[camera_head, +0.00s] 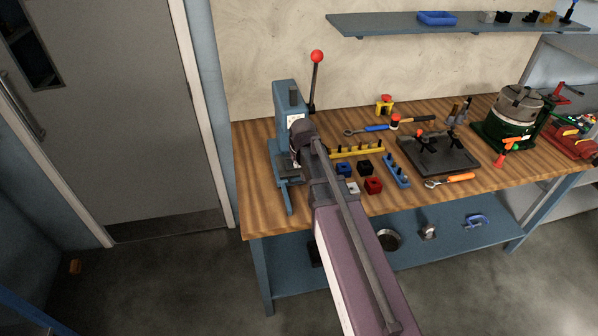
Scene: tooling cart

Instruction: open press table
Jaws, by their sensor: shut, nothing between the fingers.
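A blue arbor press (286,100) stands at the left end of the wooden bench. Its lever points up and ends in a red ball knob (317,57). The press table (291,179) is a small grey plate low at the front of the press, partly hidden by my arm. My gripper (296,160) is shut and empty, at the front of the press just above the plate. My wrist hides much of it, and I cannot tell whether the fingers touch the press or its table.
Coloured blocks (373,186), a yellow rack (357,151) and a blue rack (396,171) lie to the right of my arm. A dark tray (437,156), an orange-handled wrench (450,181) and a green rotary vise (513,122) are farther right. A shelf (380,25) hangs above.

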